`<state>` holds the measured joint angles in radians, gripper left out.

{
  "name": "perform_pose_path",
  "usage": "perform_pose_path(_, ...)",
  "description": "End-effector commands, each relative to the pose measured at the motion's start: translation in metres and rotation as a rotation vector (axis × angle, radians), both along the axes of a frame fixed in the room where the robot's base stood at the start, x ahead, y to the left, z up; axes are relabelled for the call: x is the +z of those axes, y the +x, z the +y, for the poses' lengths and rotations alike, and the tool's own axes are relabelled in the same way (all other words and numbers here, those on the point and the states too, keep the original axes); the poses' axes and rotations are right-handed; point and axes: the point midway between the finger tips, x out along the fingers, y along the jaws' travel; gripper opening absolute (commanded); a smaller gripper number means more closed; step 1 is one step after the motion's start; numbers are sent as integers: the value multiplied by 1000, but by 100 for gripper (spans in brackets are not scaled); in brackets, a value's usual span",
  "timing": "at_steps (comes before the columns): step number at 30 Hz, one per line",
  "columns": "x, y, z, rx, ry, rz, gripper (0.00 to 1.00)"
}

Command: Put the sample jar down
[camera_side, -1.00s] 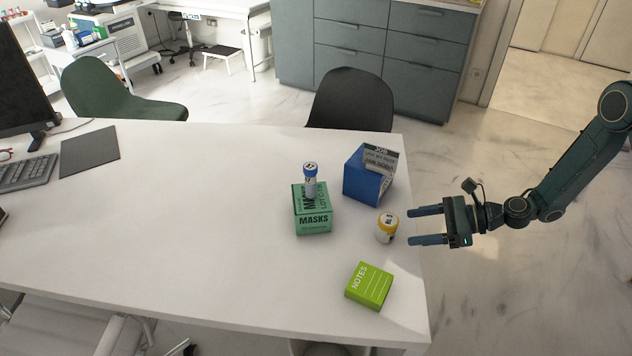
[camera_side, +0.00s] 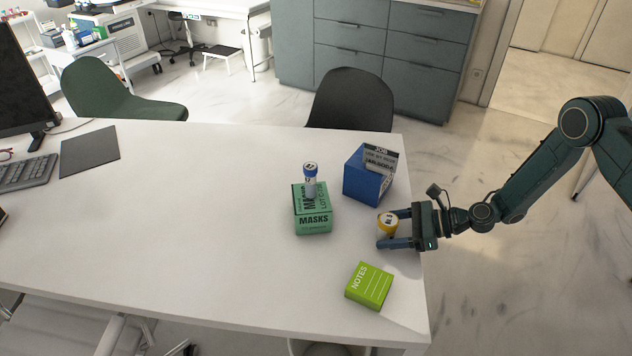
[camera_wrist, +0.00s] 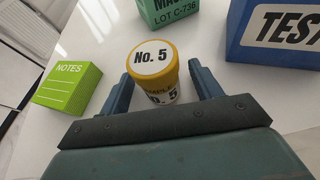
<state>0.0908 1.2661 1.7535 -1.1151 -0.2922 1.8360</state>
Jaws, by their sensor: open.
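A small white jar with a yellow lid (camera_side: 388,222) stands upright on the white table near its right edge. In the wrist view the jar (camera_wrist: 155,72) reads "No. 5" on its lid. My gripper (camera_side: 393,229) is open, with its two fingers low on either side of the jar. In the wrist view my gripper (camera_wrist: 158,90) has one finger left and one right of the jar, with a gap visible at the right finger.
A blue box (camera_side: 362,178) with a grey card on it stands just behind the yellow-lidded jar. A lime-green notes block (camera_side: 369,286) lies in front. The left and middle of the white table (camera_side: 190,230) are mostly clear, with a keyboard (camera_side: 24,172) far left.

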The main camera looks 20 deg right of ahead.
Motion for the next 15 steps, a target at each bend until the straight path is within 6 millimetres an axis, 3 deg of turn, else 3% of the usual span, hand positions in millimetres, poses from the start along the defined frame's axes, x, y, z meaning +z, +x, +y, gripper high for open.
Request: perform_pose_path(15,-3,3,6,1,0,0,64)
